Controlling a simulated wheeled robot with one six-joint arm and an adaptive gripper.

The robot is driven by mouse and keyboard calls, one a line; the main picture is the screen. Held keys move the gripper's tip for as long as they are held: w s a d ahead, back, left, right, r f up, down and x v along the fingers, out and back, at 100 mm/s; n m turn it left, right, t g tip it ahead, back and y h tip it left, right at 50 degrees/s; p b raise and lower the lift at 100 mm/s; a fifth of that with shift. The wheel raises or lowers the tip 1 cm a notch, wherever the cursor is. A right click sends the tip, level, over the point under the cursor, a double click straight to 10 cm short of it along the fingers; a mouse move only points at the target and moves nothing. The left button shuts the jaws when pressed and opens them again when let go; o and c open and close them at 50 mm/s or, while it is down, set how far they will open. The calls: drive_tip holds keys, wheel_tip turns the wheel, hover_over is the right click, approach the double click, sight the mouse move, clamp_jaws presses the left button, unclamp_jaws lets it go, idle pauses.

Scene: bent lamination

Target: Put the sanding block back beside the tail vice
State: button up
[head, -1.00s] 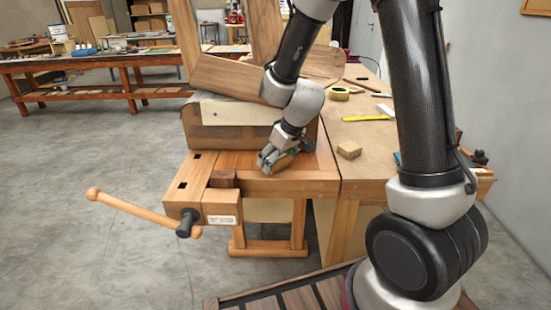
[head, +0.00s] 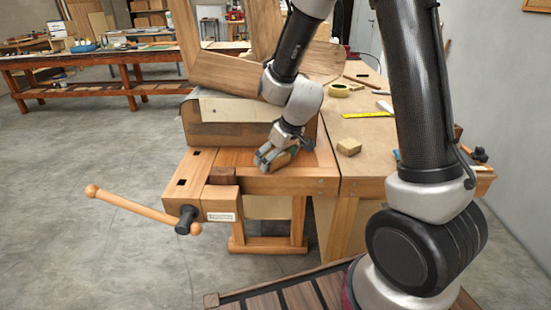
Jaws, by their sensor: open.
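My gripper (head: 267,160) is low over the bench top, open, with its fingers at a tan block with a teal edge (head: 285,158), which looks like the sanding block. The fingers partly hide this block; I cannot tell whether they touch it. It appears to rest on the bench, right of the tail vice (head: 222,198). The vice stands at the bench's front left corner, with a dark brown wooden piece (head: 222,176) at its jaw and a long wooden handle (head: 135,207). Another small tan block (head: 349,147) lies on the board to the right.
A large curved wooden lamination on a form (head: 225,118) stands right behind my gripper. Open floor (head: 80,180) lies left of the bench.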

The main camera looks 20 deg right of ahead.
drive_tip(key=v, duration=1.2)
drive_tip(key=s+d+r+m, duration=0.1)
drive_tip(key=s+d+r, duration=0.2)
drive_tip(key=s, duration=0.4)
drive_tip(key=s+d+r+m+h, duration=0.1)
drive_tip(key=s+d+r+m, duration=0.1)
drive_tip(key=s+d, duration=0.3)
drive_tip(key=s+d+r+m+h, duration=0.1)
drive_tip(key=s+d+r, duration=0.3)
drive_tip(key=s, duration=0.6)
drive_tip(key=shift+s+d+r+m, duration=0.15)
drive_tip(key=shift+d+r+m, duration=0.15)
drive_tip(key=shift+r+m, duration=0.35)
